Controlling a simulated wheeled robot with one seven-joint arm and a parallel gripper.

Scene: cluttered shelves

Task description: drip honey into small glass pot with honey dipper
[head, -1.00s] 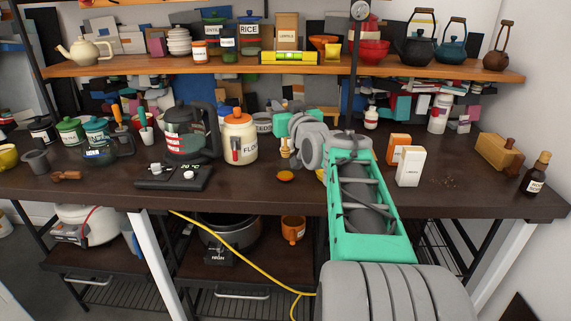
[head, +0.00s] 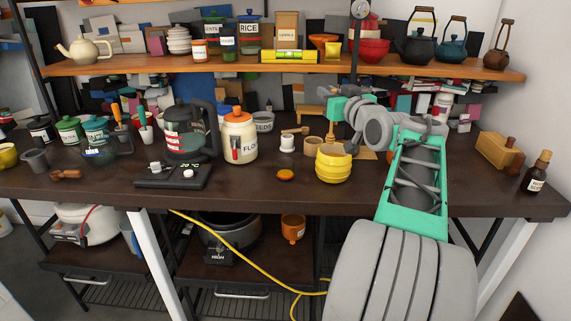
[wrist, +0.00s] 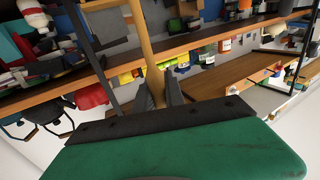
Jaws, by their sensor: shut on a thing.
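The dipper's head cannot be made out clearly.
A small wooden cup (head: 312,144) is beside the yellow pot. A wooden block (head: 495,150) and a brown bottle (head: 536,173) stand right. The upper shelf (head: 200,66) overhangs.

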